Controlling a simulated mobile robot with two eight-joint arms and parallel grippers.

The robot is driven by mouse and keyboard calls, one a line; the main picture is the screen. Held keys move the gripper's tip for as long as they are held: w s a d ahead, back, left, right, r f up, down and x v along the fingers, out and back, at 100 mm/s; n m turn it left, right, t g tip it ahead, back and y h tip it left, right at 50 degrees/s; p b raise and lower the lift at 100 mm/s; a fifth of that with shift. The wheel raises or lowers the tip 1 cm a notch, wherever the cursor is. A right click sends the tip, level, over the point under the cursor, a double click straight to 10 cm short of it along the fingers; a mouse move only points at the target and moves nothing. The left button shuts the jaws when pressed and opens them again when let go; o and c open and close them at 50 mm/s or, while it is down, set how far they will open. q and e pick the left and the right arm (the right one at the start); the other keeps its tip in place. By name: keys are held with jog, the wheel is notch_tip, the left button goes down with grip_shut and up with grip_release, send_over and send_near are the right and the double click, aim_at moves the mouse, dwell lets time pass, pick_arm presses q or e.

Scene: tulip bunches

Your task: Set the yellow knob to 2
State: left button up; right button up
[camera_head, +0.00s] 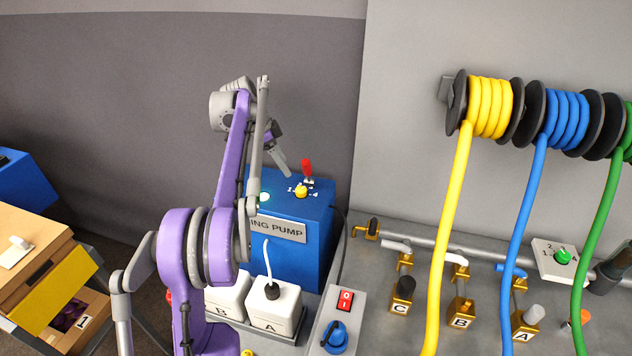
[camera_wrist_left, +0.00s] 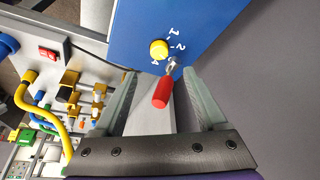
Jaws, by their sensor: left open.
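The yellow knob (camera_head: 301,191) sits on top of the blue pump (camera_head: 313,240), with white numerals around it. In the left wrist view the knob (camera_wrist_left: 159,49) shows 1, 2 and 4 beside it; its pointer is too small to read. A red-handled toggle (camera_head: 307,168) stands behind the knob. My left gripper (camera_head: 284,170) is above the pump, pointing down, open and empty. In the left wrist view its fingers (camera_wrist_left: 161,73) lie on either side of the red toggle handle (camera_wrist_left: 162,93), with the knob beyond the fingertips. My right gripper is out of view.
White containers (camera_head: 275,312) stand in front of the pump. A panel with a red switch (camera_head: 345,301) and a blue knob (camera_head: 334,338) is to its right. Yellow, blue and green hoses hang from reels (camera_head: 490,108). A wooden drawer unit (camera_head: 30,245) is at left.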

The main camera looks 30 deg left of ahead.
aim_at(301, 189)
pick_arm(q)
jog(key=x, duration=1)
jog(key=shift+d+f, duration=0.15)
jog(key=shift+f, duration=0.25)
grip_shut()
